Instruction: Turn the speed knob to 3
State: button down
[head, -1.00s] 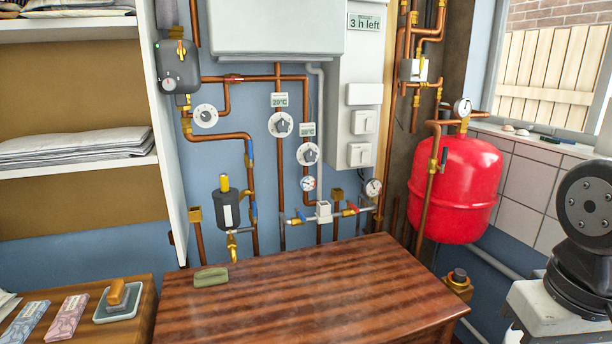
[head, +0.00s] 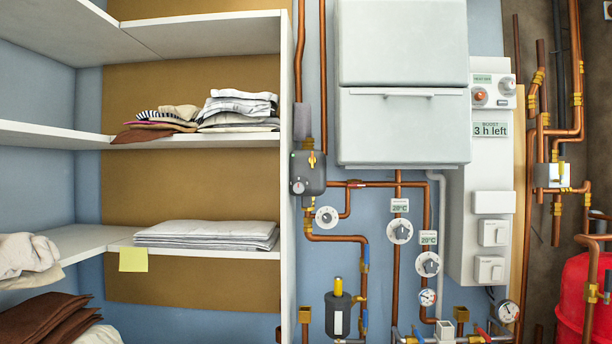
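No knob in the head view carries a readable speed label, and no rotary ironer shows. Several knobs and dials are on the wall pipework. Two grey-and-white knobs, an upper one (head: 400,231) and a lower one (head: 430,264), each have a 20°C label. A small grey knob (head: 508,85) is on the white control panel (head: 493,150), beside a red-lit button (head: 479,95). Their markings are too small to read. My gripper is not in view.
White shelves (head: 200,142) with folded linen (head: 206,234) fill the left. A white boiler cabinet (head: 403,127) hangs at the centre. A "3 h left" label (head: 490,129) is on the panel. A red tank (head: 584,298) stands at lower right, with copper pipes around it.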

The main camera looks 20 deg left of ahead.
aim_at(298, 189)
jog(key=k, duration=1.65)
jog(key=u, duration=0.95)
jog(key=i, duration=1.85)
jog(key=z, duration=0.35)
